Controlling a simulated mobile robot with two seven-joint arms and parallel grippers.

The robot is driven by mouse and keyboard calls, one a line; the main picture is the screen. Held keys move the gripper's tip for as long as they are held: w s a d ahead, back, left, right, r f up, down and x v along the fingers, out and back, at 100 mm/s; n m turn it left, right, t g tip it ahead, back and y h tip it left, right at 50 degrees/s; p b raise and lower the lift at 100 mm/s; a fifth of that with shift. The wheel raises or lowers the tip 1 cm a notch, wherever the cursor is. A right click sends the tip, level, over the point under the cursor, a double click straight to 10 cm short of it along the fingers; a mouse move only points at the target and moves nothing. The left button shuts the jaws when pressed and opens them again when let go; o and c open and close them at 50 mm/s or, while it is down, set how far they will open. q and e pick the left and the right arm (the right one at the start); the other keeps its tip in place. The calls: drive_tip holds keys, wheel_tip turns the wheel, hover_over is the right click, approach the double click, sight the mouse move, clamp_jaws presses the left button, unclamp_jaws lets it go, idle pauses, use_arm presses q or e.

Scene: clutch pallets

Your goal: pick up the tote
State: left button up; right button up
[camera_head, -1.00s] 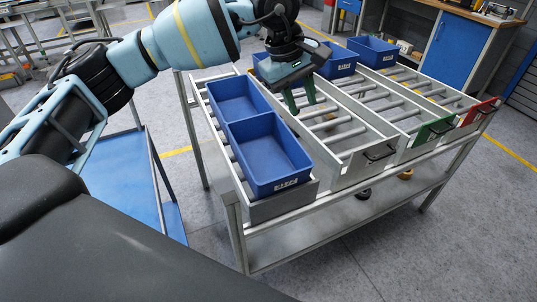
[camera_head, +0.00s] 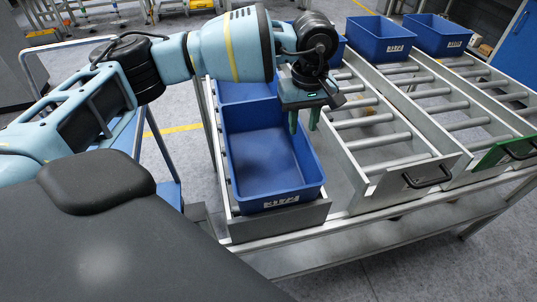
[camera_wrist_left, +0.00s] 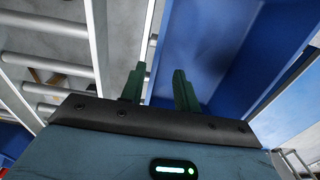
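The near blue tote (camera_head: 262,160) is empty and sits at the front of the left roller lane, with a white label on its front face. A second blue tote (camera_head: 245,92) is right behind it, partly hidden by my arm. My left gripper (camera_head: 304,121) points down at the right side wall of the near tote, its green fingers apart. In the left wrist view my left gripper (camera_wrist_left: 158,74) is open, with the blue tote (camera_wrist_left: 215,45) beyond and to the right. I cannot tell whether the fingers touch the rim. My right gripper is not in view.
More blue totes (camera_head: 380,40) stand at the back of the neighbouring roller lanes; another (camera_head: 437,35) is at the right. The lane beside the near tote has bare rollers (camera_head: 375,140) and a front handle (camera_head: 428,178). A metal divider runs between the lanes.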

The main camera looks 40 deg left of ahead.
sight(300, 153)
use_arm(q)
drive_tip(key=shift+w+f, duration=0.15)
drive_tip(key=shift+f, duration=1.75)
drive_tip(key=shift+w+f, duration=0.15)
drive_tip(key=shift+f, duration=1.7)
clamp_jaws()
